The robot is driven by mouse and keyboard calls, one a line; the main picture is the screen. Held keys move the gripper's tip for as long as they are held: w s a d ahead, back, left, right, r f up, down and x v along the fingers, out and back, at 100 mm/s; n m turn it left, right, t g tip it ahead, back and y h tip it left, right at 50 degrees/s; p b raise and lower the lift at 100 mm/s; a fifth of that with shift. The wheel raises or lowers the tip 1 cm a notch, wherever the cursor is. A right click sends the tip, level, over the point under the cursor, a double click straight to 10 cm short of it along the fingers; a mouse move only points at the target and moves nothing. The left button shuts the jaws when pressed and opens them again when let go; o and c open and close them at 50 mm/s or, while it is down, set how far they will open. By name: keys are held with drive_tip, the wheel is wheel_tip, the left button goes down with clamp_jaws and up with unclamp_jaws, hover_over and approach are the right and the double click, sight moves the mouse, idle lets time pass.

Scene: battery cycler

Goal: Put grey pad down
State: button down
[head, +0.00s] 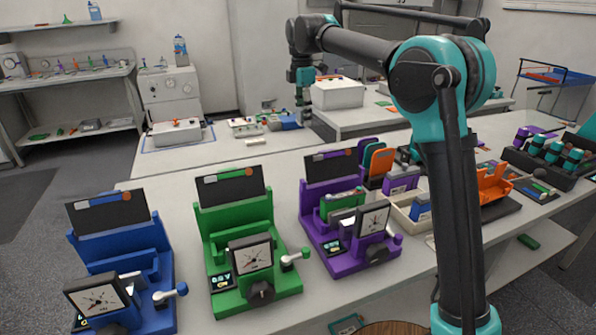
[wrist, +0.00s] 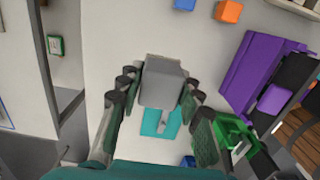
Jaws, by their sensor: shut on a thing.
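The grey pad (wrist: 162,82) shows in the wrist view as a plain grey block between the fingers. My gripper (wrist: 160,88) is shut on it, with one dark jointed finger on each side. A flat teal patch (wrist: 160,122) shows just below the pad in that picture; I cannot tell how far beneath it lies. In the head view my gripper (head: 303,101) hangs pointing down at the far end of my arm, beyond the front bench's coloured stands. The pad is too small to make out there.
A blue stand (head: 118,265), a green stand (head: 240,240) and a purple stand (head: 345,215) with dials line the bench (head: 180,182). A white box (head: 338,94) stands on the table behind. The purple stand (wrist: 255,75) is right of my gripper in the wrist view.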

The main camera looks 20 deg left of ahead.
sight(303, 176)
wheel_tip(303, 176, down, 20)
drive_tip(key=shift+a+r, duration=0.1)
idle(0.5)
drive_tip(key=shift+f, duration=0.2)
drive_tip(key=c, duration=1)
unclamp_jaws()
drive_tip(key=shift+r, duration=0.15)
drive_tip(key=r, duration=1.2)
drive_tip(key=shift+s+a, duration=0.1)
drive_tip(key=shift+a, duration=0.1)
